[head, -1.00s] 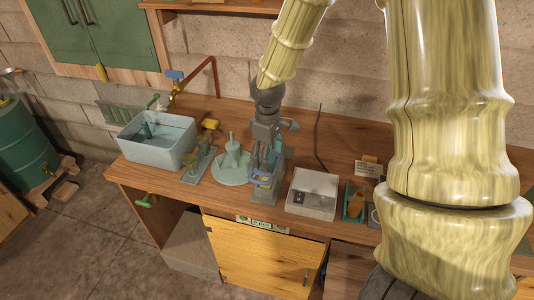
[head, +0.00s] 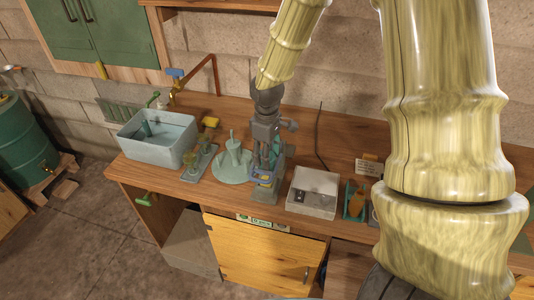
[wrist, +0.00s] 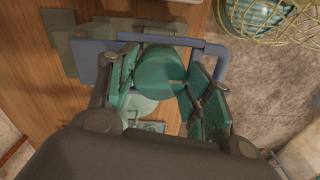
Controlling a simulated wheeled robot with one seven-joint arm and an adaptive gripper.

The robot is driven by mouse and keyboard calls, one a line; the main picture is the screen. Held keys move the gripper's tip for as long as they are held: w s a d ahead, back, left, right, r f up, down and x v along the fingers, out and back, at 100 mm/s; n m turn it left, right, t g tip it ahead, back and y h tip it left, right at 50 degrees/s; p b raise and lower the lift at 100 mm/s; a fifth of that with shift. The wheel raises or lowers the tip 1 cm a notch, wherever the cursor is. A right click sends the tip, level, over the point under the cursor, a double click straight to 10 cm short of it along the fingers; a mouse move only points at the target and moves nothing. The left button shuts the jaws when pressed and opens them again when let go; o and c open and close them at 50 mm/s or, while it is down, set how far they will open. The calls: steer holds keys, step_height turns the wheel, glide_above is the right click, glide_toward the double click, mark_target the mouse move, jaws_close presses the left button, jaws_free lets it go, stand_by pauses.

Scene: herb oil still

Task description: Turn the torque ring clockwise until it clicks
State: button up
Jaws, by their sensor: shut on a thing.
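A teal round piece (wrist: 160,68), which looks like the torque ring, sits between the two finger pads in the wrist view. My gripper (wrist: 163,84) is shut on it, one pad at each side. In the head view my gripper (head: 264,158) points down over a grey-green stand (head: 263,196) at the counter's front. A blue and yellow part (head: 263,179) shows on the stand just below the fingers. The ring itself is mostly hidden by the fingers in the head view. No click mark can be made out.
A pale green funnel-like piece on a round base (head: 232,168) stands close left of the stand. A white box (head: 312,193) stands close right. Further left are a small rack (head: 199,163) and a blue-grey basin (head: 160,137). The wall is behind.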

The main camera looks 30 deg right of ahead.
steer(key=shift+m, duration=0.3)
steer(key=m+p, duration=0.1)
steer(key=m, duration=0.3)
steer(key=shift+w+m+p, duration=0.1)
steer(key=shift+m+p, duration=0.45)
steer(key=shift+m, duration=1.95)
steer(key=o, duration=1)
steer(key=shift+f, duration=0.1)
steer(key=shift+r, duration=0.2)
step_height(320, 180, up, 12)
steer(key=shift+f, duration=0.15)
